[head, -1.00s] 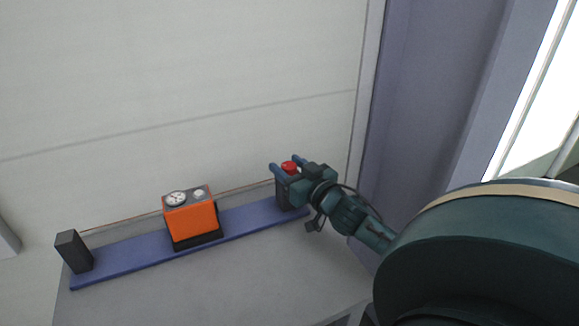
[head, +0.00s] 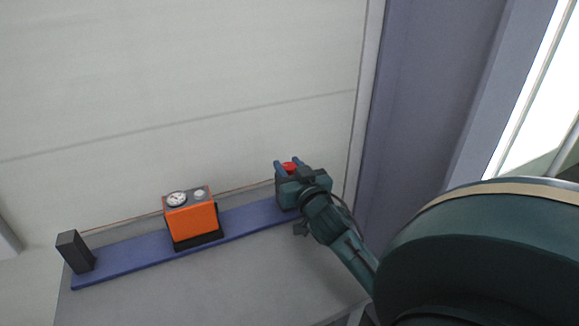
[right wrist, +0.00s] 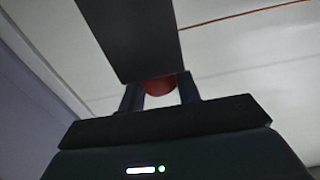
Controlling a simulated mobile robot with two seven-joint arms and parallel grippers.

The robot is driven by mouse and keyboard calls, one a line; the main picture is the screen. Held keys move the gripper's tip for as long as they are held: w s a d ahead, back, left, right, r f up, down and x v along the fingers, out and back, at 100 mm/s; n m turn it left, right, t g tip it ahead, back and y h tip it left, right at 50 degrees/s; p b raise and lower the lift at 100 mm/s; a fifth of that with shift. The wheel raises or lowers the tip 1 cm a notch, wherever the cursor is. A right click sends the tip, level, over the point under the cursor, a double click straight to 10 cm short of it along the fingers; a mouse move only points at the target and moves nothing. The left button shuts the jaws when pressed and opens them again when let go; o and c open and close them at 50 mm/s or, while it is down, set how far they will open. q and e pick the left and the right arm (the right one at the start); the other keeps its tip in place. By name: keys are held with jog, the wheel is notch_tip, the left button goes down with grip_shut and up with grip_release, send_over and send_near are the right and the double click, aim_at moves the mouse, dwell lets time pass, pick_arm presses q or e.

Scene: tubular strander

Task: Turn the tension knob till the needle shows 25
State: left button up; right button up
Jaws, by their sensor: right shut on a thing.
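The red tension knob (head: 289,167) sits on a dark post at the right end of a blue rail. My right gripper (head: 288,164) is shut on the knob, with one finger on each side of it. In the right wrist view the red knob (right wrist: 158,87) shows between the two fingers, partly hidden by the dark post (right wrist: 130,35). The white dial (head: 177,199) is on top of an orange box (head: 191,222) at the rail's middle. Its needle is too small to read. My left gripper is not in view.
The blue rail (head: 125,257) lies on a grey surface (head: 245,275) along a pale panelled wall. A dark block (head: 75,251) stands at the rail's left end. A small pale round part (head: 199,194) sits beside the dial. A purple-grey column (head: 425,100) rises at the right.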

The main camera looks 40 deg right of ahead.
jog(key=shift+m+g+h+b, duration=0.4)
jog(key=shift+m+g+h, duration=0.2)
jog(key=shift+m+h, duration=0.55)
jog(key=o, duration=1)
jog(key=shift+c, duration=0.2)
jog(key=shift+s, duration=0.1)
